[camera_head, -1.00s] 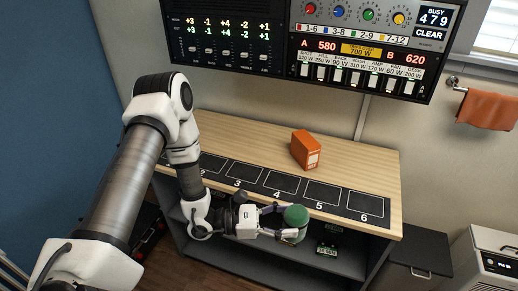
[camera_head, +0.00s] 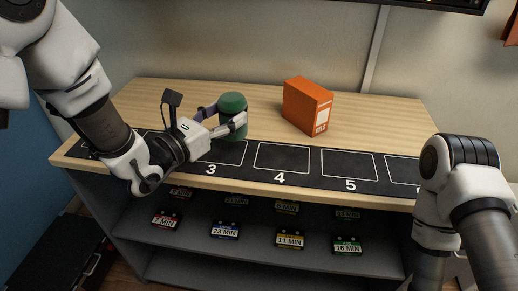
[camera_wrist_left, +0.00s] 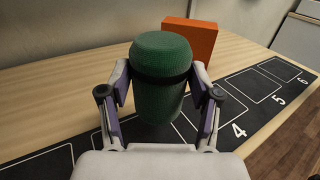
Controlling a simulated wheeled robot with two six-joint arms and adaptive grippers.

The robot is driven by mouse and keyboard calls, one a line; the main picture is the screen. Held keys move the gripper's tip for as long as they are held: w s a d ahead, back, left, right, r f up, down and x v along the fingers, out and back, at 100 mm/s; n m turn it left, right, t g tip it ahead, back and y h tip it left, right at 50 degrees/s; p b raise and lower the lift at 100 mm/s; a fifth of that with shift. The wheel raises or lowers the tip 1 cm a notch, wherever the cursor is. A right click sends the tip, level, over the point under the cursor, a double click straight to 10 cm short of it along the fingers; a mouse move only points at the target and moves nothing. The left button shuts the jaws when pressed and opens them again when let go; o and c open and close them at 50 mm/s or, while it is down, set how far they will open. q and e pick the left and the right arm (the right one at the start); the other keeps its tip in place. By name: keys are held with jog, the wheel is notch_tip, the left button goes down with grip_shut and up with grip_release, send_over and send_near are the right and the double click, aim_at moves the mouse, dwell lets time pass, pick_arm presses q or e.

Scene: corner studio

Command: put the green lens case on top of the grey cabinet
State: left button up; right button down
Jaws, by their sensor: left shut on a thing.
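The green lens case (camera_head: 232,103) is an upright green cylinder with a dark band. My left gripper (camera_head: 228,118) is shut on its sides; the case also fills the middle of the left wrist view (camera_wrist_left: 162,85). It is at the numbered strip near slot 3, over the wooden top (camera_head: 170,93); I cannot tell if its base touches. Under that top is a grey cabinet (camera_head: 88,205) with open shelves. My right arm shows at the right edge, but its gripper is out of view.
An orange box (camera_head: 306,106) stands on the top, right of the case. The black numbered strip (camera_head: 315,185) runs along the front edge. Several small timers, such as a red one (camera_head: 166,220), sit on the shelves below. The back left of the top is clear.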

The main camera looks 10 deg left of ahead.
pick_arm(q)
jog(key=shift+f+t+y, duration=0.2)
jog(key=shift+t+y, duration=0.1)
jog(key=shift+w+a+f, duration=0.75)
jog(key=shift+w+a, duration=0.5)
jog(key=shift+w, duration=1.1)
jog(key=shift+w+a+f, duration=0.75)
jog(key=shift+w+a, duration=0.55)
jog(key=shift+w, duration=1.05)
jog(key=shift+w+a+f, duration=0.75)
jog(key=shift+w+a, duration=0.5)
jog(key=shift+w, duration=1.1)
pick_arm(e)
jog(key=shift+f, duration=0.55)
pick_arm(q)
jog(key=shift+f, duration=0.1)
pick_arm(e)
jog(key=shift+f, duration=0.1)
pick_arm(q)
jog(key=o, duration=1.4)
jog(key=shift+s, duration=0.1)
